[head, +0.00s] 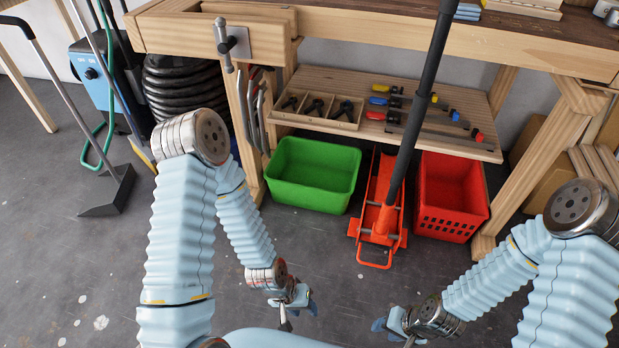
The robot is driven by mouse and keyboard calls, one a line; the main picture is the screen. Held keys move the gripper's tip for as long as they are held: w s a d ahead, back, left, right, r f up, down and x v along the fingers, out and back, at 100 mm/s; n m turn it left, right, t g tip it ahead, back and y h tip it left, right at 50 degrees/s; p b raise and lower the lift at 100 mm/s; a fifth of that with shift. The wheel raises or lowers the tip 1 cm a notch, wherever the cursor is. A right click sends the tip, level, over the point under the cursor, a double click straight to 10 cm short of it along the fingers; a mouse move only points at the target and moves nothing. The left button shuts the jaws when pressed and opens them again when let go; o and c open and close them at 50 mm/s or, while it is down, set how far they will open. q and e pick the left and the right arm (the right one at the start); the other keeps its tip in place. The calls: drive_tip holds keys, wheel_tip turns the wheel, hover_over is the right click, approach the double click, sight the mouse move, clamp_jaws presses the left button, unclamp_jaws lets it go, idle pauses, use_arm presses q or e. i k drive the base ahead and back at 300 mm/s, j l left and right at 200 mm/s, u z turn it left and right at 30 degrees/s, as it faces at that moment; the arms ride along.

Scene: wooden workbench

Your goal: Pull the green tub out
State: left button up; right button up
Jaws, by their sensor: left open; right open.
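The green tub (311,195) sits on the floor under the workbench's lower shelf. It is an open-topped, rectangular tub and looks empty. My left gripper (300,311) is open, low in front of the tub and apart from it. My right gripper (388,329) is open, further right and nearer to me, also apart from the tub. The fingers of both grippers are small in view and partly hidden by the wrists.
An orange-red floor jack (381,215) with a long dark handle stands just right of the tub. A red crate (451,208) is beyond it. A bench leg (249,150) borders the tub's left. The shelf (390,137) holds clamps. The grey floor in front is clear.

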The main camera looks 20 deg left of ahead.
sight(315, 175)
drive_tip(key=i+j+z, duration=0.1)
drive_tip(key=i+z, duration=0.15)
drive_tip(key=i+j+z, duration=0.2)
drive_tip(key=i, duration=0.15)
drive_tip(key=i+j, duration=0.35)
drive_tip(key=i, duration=0.05)
